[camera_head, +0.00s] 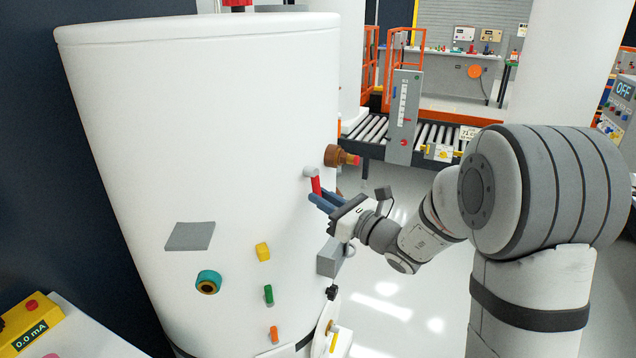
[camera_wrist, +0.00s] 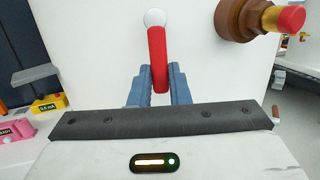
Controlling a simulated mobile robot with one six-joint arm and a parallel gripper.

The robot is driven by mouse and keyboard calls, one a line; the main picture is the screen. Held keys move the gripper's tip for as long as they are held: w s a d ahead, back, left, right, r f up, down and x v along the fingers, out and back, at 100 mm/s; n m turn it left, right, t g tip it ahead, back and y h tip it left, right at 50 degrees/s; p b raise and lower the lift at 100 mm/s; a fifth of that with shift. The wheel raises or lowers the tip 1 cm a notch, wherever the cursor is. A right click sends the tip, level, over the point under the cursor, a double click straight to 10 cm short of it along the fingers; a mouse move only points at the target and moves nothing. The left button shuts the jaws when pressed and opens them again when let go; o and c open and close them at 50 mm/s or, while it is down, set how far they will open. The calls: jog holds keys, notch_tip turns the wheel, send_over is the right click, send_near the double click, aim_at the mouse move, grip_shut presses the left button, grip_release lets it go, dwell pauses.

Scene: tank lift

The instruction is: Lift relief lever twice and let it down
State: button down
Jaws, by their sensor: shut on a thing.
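The large white tank (camera_head: 200,120) fills the left half of the head view. The relief lever (camera_head: 316,184) is a short red bar on a light round pivot on the tank's right side. In the wrist view the red lever (camera_wrist: 158,55) hangs down from its white pivot knob (camera_wrist: 154,18). My gripper (camera_head: 318,199) has its blue fingers at the lever's lower end. In the wrist view the fingers (camera_wrist: 159,80) stand on both sides of the lever and are shut on it.
A brown fitting with a red end (camera_head: 340,156) sticks out just right of the lever. A grey box (camera_head: 331,257) sits on the tank below my gripper. Yellow, teal, green and orange parts are on the tank front. A roller conveyor (camera_head: 430,135) stands behind.

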jog(key=shift+s+d+r+p, duration=0.1)
jog(key=shift+r+p, duration=0.1)
jog(key=shift+p, duration=0.35)
jog(key=shift+r+g+h+p, duration=0.3)
jog(key=shift+h+p, duration=0.1)
jog(key=shift+p, duration=0.25)
jog(key=shift+s+d+r+g+h+p, duration=0.25)
jog(key=shift+r+g+h+p, duration=0.35)
jog(key=shift+p, duration=1.7)
jog(key=shift+d+f+h, duration=0.1)
jog(key=shift+f+h, duration=0.1)
jog(key=shift+h, duration=0.1)
